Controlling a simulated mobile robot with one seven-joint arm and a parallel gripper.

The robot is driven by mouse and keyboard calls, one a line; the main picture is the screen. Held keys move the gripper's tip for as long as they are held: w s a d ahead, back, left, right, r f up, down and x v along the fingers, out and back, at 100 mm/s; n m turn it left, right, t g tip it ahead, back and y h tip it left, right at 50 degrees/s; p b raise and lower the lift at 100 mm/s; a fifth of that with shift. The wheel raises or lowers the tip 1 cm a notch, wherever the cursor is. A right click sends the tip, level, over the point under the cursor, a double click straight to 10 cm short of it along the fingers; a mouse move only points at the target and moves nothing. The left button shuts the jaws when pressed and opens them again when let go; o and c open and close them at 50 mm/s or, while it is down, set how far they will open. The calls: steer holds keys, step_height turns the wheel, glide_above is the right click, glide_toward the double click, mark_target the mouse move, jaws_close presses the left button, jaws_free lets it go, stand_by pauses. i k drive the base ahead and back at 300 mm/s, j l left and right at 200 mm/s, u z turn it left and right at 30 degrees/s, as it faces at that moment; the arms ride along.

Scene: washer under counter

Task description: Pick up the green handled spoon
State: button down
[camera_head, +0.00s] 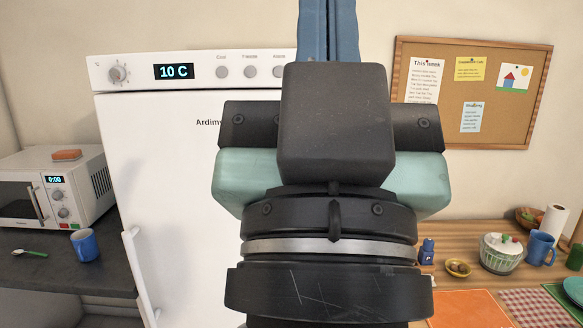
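The green handled spoon (33,253) lies flat on the dark counter (40,278) at the left, in front of the microwave. Its green handle points right, toward a blue mug (85,245), and its pale bowl end is at the left. My gripper (328,28) is raised in the middle of the view, well to the right of the spoon and apart from it. Its two blue fingers point up and lie close side by side, with only a thin line between them. Their tips are cut off by the top edge. No held object shows.
A white microwave (60,187) with an orange item (66,155) on top stands behind the spoon. A tall white fridge (165,150) stands between that counter and my gripper. A wooden table (465,256) at the right holds a crock (501,254), bowls, mugs and mats.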

mark_target(19, 251)
steer(key=k+j+u, duration=0.1)
steer(key=j, duration=0.5)
steer(key=k+j+u, duration=0.15)
steer(key=j, duration=0.4)
steer(key=k+j+u, duration=0.1)
steer(key=k+j, duration=0.15)
steer(key=j, duration=0.4)
steer(key=k+j+u, duration=0.15)
steer(key=j, duration=0.45)
steer(key=j+u, duration=0.1)
steer(key=j, duration=0.5)
